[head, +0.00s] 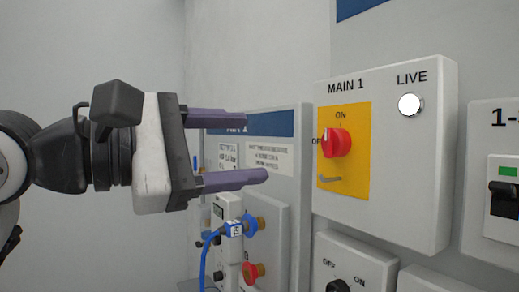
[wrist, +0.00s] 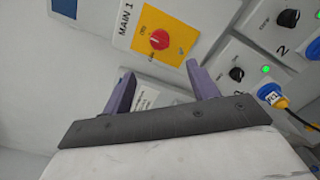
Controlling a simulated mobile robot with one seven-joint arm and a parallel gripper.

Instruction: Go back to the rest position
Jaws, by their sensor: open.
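My gripper (head: 258,147) is open and empty in the head view, its two purple fingers pointing right towards the MAIN 1 box (head: 437,150). In that view the fingertips show left of the box; how far apart in depth I cannot tell. The box carries a red rotary switch (head: 338,142) on a yellow plate, between the ON and OFF marks. A round LIVE lamp (head: 410,104) at its top right looks white. In the wrist view my gripper (wrist: 165,80) has its fingers spread, with the red switch (wrist: 160,40) beyond them and nothing between them.
Below the MAIN 1 box is a smaller box with a black OFF/ON knob (head: 339,286). Behind my gripper, a panel holds a blue fitting (head: 250,224) and a red fitting (head: 250,272); a blue hose (head: 204,262) hangs there. A breaker box (head: 482,150) stands at right.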

